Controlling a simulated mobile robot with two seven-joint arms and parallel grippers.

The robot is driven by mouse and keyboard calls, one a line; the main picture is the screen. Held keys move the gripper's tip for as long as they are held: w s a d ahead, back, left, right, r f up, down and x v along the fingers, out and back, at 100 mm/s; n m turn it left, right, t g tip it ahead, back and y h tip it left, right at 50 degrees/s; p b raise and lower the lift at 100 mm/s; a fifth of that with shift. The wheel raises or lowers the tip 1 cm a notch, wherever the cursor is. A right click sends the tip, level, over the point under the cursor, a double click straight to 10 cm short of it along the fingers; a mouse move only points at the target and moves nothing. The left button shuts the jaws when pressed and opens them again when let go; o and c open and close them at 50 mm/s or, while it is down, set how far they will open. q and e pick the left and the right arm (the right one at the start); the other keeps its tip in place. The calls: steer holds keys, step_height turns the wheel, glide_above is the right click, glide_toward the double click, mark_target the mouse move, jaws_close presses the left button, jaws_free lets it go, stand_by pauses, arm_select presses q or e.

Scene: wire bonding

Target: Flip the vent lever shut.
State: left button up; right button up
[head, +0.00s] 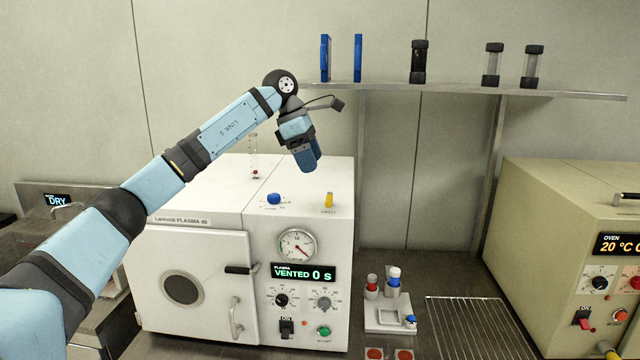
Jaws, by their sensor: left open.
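The white plasma machine (215,232) stands at the middle left, with its round-windowed door closed. A small yellow lever (329,199), which looks like the vent lever, stands upright on its top near the front right edge. The label beneath it is too small to read surely. My left gripper (309,166) points down over the top of the machine, above and left of the yellow lever and apart from it. It is open and empty, though its blue fingers overlap in this view. My right gripper is out of view.
A blue knob (273,198) sits left of the lever, and a thin clear tube (254,160) stands behind it. The display (303,273) reads VENTED 0 s. A shelf (460,90) crosses the back wall. An oven (560,240) and wire rack (475,325) are right.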

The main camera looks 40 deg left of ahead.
arm_select(q)
steer(key=shift+v, duration=2.35)
steer(key=shift+w, duration=0.1)
